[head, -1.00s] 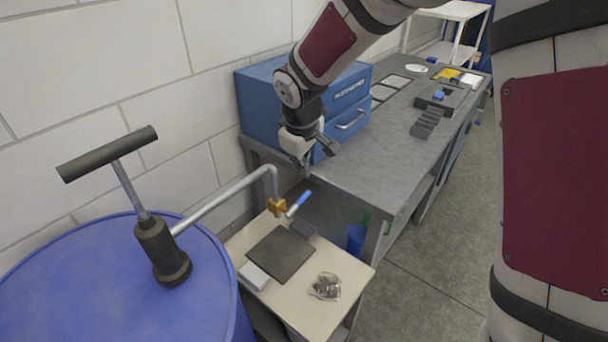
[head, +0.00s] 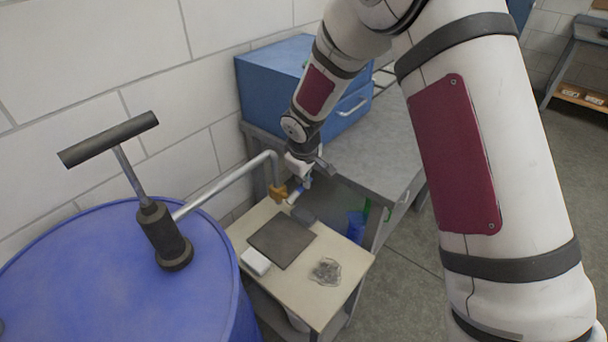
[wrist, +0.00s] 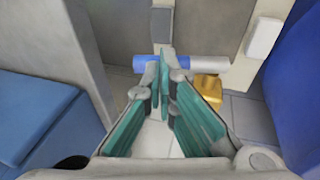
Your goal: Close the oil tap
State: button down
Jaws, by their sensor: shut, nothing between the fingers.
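The oil tap has a brass body (head: 278,193) at the end of a grey pipe (head: 225,184) from the drum pump. Its lever (head: 306,183) has a blue grip and points up and right in the head view. My gripper (head: 305,178) is right at the lever, partly covering it. In the wrist view the shut fingers (wrist: 166,72) overlap the middle of the lever. The blue grip (wrist: 146,64) lies to their left and the brass body (wrist: 208,90) to their right. The fingers are empty; I cannot tell whether they touch the lever.
The blue drum (head: 80,270) stands at the left with a black hand pump (head: 162,235). A small table (head: 305,300) under the tap holds a dark mat (head: 281,240), a white block (head: 255,261) and a clear bag (head: 325,271). A grey workbench (head: 375,150) with a blue cabinet (head: 270,85) stands behind.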

jog(key=shift+w+d+f+b, duration=0.25)
jog(key=shift+f+b, duration=0.2)
jog(key=shift+b, duration=0.1)
jog(key=shift+w+d+f+b, duration=0.25)
jog(key=shift+f+b, duration=0.15)
jog(key=shift+b, duration=0.15)
jog(key=shift+r, duration=0.15)
jog(key=w+d+r+p+v, duration=0.1)
jog(key=w+d+p+v, duration=0.1)
jog(key=v, duration=1.1)
jog(key=shift+r, duration=0.2)
